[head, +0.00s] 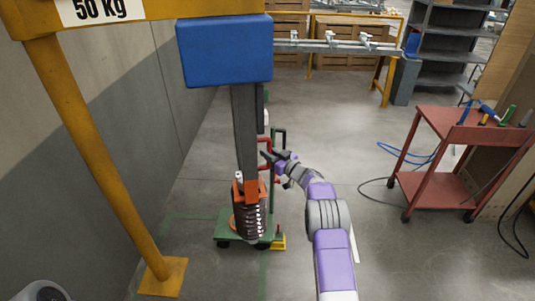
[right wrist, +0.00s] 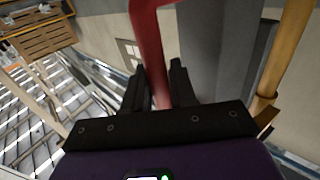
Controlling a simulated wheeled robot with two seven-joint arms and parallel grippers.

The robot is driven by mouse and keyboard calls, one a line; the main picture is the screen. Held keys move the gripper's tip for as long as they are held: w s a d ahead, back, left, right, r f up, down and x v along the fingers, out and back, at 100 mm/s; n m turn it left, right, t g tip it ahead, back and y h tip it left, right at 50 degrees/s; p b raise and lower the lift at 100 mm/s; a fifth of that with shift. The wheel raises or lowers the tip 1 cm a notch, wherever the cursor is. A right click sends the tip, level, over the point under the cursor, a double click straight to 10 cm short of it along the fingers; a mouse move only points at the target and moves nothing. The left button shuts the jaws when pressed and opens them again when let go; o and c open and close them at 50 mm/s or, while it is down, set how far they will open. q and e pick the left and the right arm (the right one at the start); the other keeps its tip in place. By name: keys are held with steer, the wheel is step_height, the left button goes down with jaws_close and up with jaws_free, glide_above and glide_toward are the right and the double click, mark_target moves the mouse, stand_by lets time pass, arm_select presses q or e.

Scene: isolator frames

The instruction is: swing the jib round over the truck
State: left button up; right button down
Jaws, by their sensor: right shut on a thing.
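The yellow jib beam (head: 160,10), marked 50 kg, crosses the top left of the head view. A blue housing (head: 225,52) is at its right end, with a dark upright column (head: 245,130) below. An orange holder and a coil spring (head: 250,222) are at the column's foot. The green wheeled truck (head: 226,228) shows behind and below the spring; I cannot tell whether the spring touches it. My right gripper (head: 272,158) is beside the column, shut on a red handle (right wrist: 162,60) that passes between its fingers in the right wrist view. My left gripper is not in view.
A yellow post (head: 95,150) on a floor plate stands at the left by the wall. A red trolley (head: 440,185) with tools stands at the right, with blue and dark cables on the floor nearby. A rail bench (head: 335,47) stands behind. The middle floor is clear.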

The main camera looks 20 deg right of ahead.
steer(key=shift+s+a+f, duration=0.1)
steer(key=shift+a+f, duration=0.05)
steer(key=shift+a, duration=0.05)
steer(key=c, duration=1.1)
jaws_free()
steer(key=shift+o, duration=0.2)
steer(key=shift+d, duration=0.15)
steer(key=shift+s+d, duration=0.15)
steer(key=shift+s, duration=0.1)
steer(key=p+v, duration=0.1)
steer(key=v, duration=0.5)
steer(key=shift+s, duration=0.45)
steer(key=shift+c, duration=0.2)
